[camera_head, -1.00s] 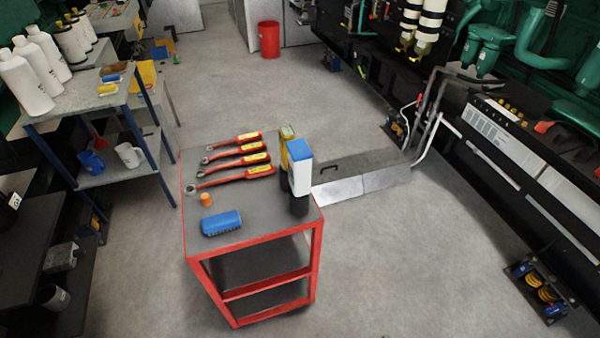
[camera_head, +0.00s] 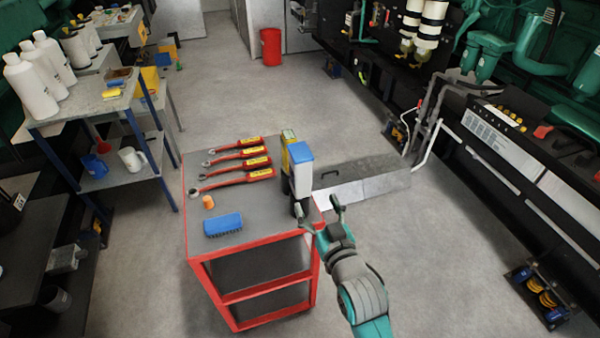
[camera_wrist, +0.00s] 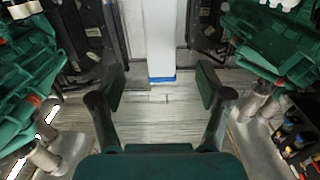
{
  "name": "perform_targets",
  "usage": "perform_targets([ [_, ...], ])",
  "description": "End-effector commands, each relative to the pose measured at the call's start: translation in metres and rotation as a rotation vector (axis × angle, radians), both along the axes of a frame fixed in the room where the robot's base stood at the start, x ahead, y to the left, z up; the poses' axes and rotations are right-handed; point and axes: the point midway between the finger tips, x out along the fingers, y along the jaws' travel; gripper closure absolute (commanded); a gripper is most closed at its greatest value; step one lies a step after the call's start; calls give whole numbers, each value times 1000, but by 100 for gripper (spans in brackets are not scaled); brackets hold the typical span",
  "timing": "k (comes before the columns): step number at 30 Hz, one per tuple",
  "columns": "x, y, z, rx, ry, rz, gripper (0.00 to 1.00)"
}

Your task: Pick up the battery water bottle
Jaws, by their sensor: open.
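A white container with a blue top (camera_head: 301,173), which looks like the battery water bottle, stands upright at the right edge of the red cart's grey top (camera_head: 258,222). Below its white part is something dark, now partly hidden by a finger. My gripper (camera_head: 318,209) is open and empty in front of and to the right of the container. Its left fingertip overlaps the dark part in the picture; I cannot tell if they touch. In the wrist view my open fingers (camera_wrist: 161,88) have nothing between them, and I cannot identify the bottle there.
A yellow-and-dark container (camera_head: 287,140) stands just behind the white one. Several red-handled wrenches (camera_head: 240,160), an orange cap-like piece (camera_head: 208,202) and a blue brush (camera_head: 222,224) lie on the cart. White bottles (camera_head: 32,88) stand on the left shelf.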

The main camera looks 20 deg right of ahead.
Motion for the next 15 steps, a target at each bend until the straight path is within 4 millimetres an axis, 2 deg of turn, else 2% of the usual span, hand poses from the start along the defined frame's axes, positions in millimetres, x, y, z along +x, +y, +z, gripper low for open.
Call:
perform_targets([
  [4, 14, 0, 11, -1, -10, 1, 23],
  [15, 60, 0, 13, -1, -10, 1, 23],
])
